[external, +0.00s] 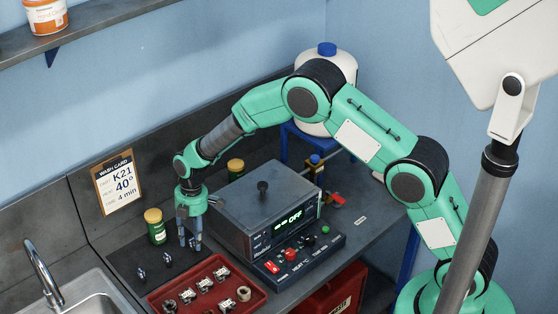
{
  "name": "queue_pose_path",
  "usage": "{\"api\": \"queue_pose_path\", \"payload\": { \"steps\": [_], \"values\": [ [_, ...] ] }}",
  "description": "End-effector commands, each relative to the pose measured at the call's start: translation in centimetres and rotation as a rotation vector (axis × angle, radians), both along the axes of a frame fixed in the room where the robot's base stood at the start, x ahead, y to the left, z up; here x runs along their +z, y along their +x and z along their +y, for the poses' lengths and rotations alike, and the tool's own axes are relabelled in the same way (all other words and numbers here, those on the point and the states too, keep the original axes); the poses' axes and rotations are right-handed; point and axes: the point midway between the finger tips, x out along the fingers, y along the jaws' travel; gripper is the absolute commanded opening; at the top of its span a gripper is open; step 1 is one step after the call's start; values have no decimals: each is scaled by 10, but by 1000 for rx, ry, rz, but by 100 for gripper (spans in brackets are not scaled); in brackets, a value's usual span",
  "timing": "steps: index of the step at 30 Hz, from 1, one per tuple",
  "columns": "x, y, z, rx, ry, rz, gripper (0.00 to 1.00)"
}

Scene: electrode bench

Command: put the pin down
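My gripper (190,243) points down over the right part of a dark mat (187,261), just left of the grey box-shaped machine. Its two fingers are close together, with a narrow gap. Whether a pin is between them is too small to tell. Two small dark and silvery pieces, perhaps pins, stand on the mat: one near the front left (141,273) and one nearer the middle (167,259). The fingertips are low, close to the mat; I cannot tell if anything touches it.
A red tray (172,287) with several metal parts lies in front of the mat. A sink (75,295) is at left.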

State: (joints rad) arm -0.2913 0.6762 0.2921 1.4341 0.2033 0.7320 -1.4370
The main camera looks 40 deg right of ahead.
Motion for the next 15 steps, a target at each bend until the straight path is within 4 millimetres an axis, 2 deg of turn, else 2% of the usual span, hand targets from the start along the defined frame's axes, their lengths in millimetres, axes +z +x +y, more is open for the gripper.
{"api": "queue_pose_path", "payload": {
  "steps": [15],
  "values": [
    [80, 2, -11, 0, 0, -2, 35]
  ]
}}
